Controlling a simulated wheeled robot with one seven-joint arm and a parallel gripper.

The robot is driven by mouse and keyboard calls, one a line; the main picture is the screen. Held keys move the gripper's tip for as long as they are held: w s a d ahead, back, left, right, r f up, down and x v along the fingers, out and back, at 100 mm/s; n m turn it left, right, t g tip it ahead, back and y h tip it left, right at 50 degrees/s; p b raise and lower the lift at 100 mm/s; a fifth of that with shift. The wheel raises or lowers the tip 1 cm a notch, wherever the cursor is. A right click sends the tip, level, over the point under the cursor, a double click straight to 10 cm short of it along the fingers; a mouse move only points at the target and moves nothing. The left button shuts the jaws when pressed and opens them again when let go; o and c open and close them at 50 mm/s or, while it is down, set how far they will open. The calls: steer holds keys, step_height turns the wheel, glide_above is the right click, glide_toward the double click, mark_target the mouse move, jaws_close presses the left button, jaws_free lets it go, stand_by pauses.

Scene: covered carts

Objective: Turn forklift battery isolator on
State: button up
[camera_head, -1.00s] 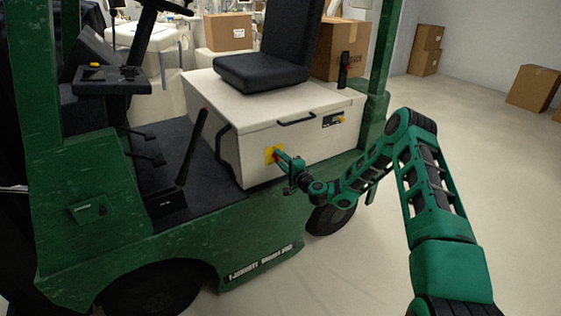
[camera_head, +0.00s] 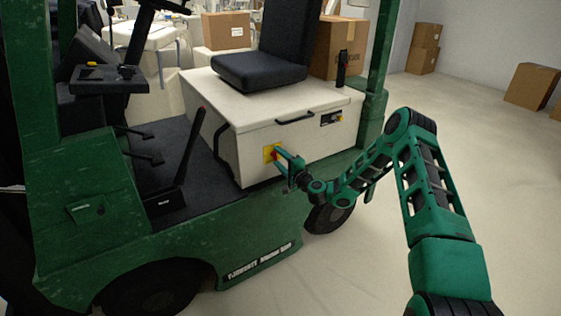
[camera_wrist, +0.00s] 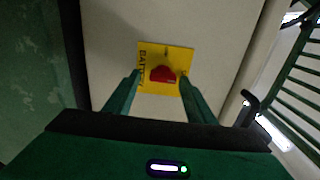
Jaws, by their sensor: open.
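The battery isolator is a red knob (camera_wrist: 163,74) on a yellow plate (camera_wrist: 180,60) marked "BATTERY", on the side of the cream battery box (camera_head: 250,120) of the green forklift. In the head view the yellow plate (camera_head: 267,153) shows low on the box side, with the knob mostly hidden by my gripper. My gripper (camera_wrist: 160,82) is open, its two green fingers on either side of the knob in the wrist view. I cannot tell whether the fingers touch it. In the head view my gripper (camera_head: 279,157) points at the plate.
The black seat (camera_head: 260,70) is on top of the box. A black handle (camera_head: 295,118) and a small panel (camera_head: 331,118) are on the box. A lever (camera_head: 190,150) stands left on the forklift floor. Cardboard boxes (camera_head: 533,87) lie far right.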

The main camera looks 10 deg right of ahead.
steer(key=v, duration=1)
steer(key=shift+s+d, duration=0.2)
steer(key=shift+s, duration=0.15)
steer(key=shift+a, duration=0.1)
